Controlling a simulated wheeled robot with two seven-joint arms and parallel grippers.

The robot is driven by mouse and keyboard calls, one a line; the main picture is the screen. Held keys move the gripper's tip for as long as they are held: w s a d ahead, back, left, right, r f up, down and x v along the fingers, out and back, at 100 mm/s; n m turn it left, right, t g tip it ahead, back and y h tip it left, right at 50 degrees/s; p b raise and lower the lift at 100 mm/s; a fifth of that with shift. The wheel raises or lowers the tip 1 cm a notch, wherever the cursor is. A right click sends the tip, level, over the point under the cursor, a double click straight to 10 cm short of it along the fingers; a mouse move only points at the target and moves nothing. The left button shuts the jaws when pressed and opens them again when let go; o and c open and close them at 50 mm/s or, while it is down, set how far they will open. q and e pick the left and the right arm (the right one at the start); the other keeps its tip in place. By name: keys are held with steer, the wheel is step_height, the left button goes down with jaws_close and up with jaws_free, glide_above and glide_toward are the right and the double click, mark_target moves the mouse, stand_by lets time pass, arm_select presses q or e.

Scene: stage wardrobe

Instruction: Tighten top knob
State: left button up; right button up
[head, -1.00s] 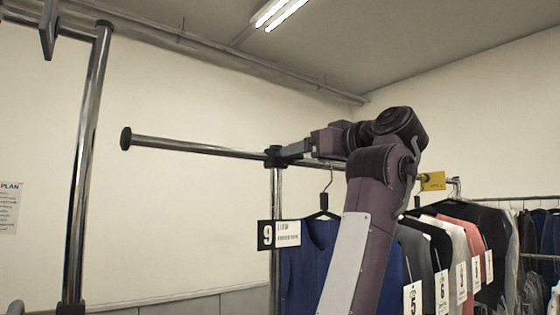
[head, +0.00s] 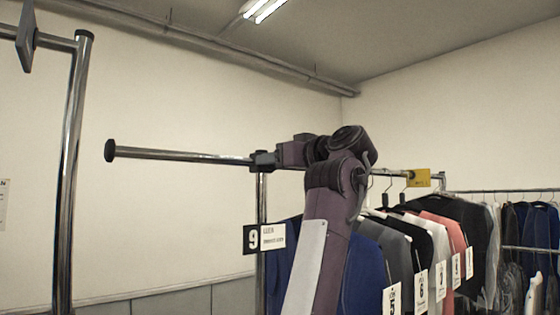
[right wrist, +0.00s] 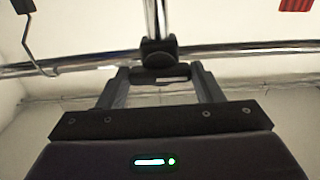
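The top knob (right wrist: 160,74) is a black, wide grip below the black clamp (right wrist: 158,50), where the chrome post meets the rail. In the head view the same clamp (head: 263,160) sits at the top of the post. My right gripper (right wrist: 159,80) has its two grey fingers on either side of the knob, seemingly touching it. In the head view my right gripper (head: 276,157) meets the clamp from the right, and the knob is hidden there. My left gripper is not in view.
A chrome rail (head: 180,155) with a black end cap (head: 110,150) runs left from the clamp. Another chrome post (head: 70,170) stands at far left. Hanging garments (head: 398,250) with number tags fill the right, close to my arm. A hanger hook (right wrist: 30,38) hangs near the rail.

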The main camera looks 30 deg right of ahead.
steer(key=c, duration=0.4)
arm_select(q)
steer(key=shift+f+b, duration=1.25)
arm_select(e)
steer(key=shift+m, duration=8.9)
steer(key=o, duration=0.5)
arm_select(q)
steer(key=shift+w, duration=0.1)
arm_select(e)
steer(key=o, duration=0.5)
steer(key=shift+w, duration=0.15)
steer(key=shift+c, duration=0.2)
